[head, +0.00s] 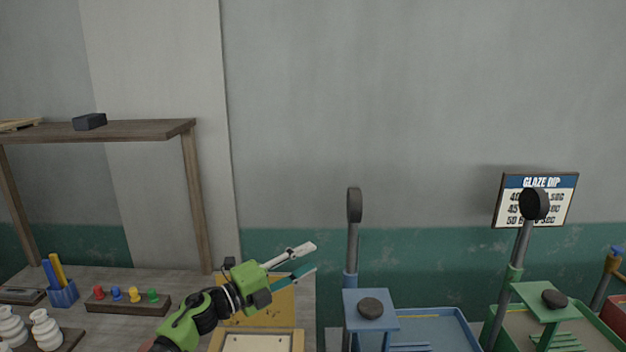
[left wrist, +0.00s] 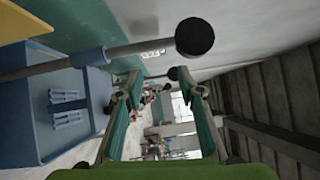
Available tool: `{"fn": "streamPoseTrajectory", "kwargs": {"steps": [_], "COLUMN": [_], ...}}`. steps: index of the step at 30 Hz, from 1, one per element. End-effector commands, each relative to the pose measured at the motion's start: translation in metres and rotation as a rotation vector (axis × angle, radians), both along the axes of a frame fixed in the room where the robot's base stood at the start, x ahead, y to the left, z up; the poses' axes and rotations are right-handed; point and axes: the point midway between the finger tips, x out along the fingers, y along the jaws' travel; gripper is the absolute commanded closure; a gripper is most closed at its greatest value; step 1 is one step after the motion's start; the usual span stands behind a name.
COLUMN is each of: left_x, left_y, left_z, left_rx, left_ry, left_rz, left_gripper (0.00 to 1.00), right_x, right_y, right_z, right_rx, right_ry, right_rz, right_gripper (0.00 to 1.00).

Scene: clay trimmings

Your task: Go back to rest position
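My left gripper (head: 303,261) is green and black and reaches up from the lower left in the head view. Its two fingers are parted with nothing between them. It is raised over the right end of the wooden bench, left of a blue post with a dark round head (head: 354,206). In the left wrist view the fingers (left wrist: 160,85) stand apart, with only the distant room between them. My right gripper does not show in either view.
A blue bin (head: 435,326) and a green stand (head: 543,300) are at right. A wooden shelf (head: 130,130) stands at left above a peg block (head: 128,303), a blue holder (head: 63,294) and white ribbed vases (head: 46,330). A glaze sign (head: 556,200) hangs on the wall.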

Motion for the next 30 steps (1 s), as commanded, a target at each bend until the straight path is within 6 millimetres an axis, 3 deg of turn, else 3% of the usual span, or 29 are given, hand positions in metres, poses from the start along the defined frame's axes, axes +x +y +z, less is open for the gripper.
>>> {"fn": "streamPoseTrajectory", "kwargs": {"steps": [4, 8, 14, 20, 24, 30], "left_x": [-0.012, -0.028, -0.079, -0.174, -0.26, -0.352], "left_y": [0.013, 0.045, 0.105, 0.154, 0.173, 0.182], "left_z": [-0.014, -0.039, -0.108, -0.19, -0.235, -0.261], "left_rx": [-0.246, -0.437, -0.669, -0.811, -0.847, -0.836], "left_ry": [0.127, 0.282, 0.59, 0.955, 1.212, 1.457], "left_rz": [0.199, 0.394, 0.705, 1.011, 1.196, 1.358], "left_gripper": [0.65, 0.65, 0.65, 0.65, 0.65, 0.65], "right_x": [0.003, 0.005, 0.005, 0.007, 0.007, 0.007], "right_y": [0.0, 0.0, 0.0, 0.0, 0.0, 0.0], "right_z": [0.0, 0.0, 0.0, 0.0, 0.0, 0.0], "right_rx": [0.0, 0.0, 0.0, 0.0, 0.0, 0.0], "right_ry": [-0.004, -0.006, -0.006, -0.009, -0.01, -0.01], "right_rz": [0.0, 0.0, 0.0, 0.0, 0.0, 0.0], "right_gripper": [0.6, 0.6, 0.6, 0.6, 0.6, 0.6]}}
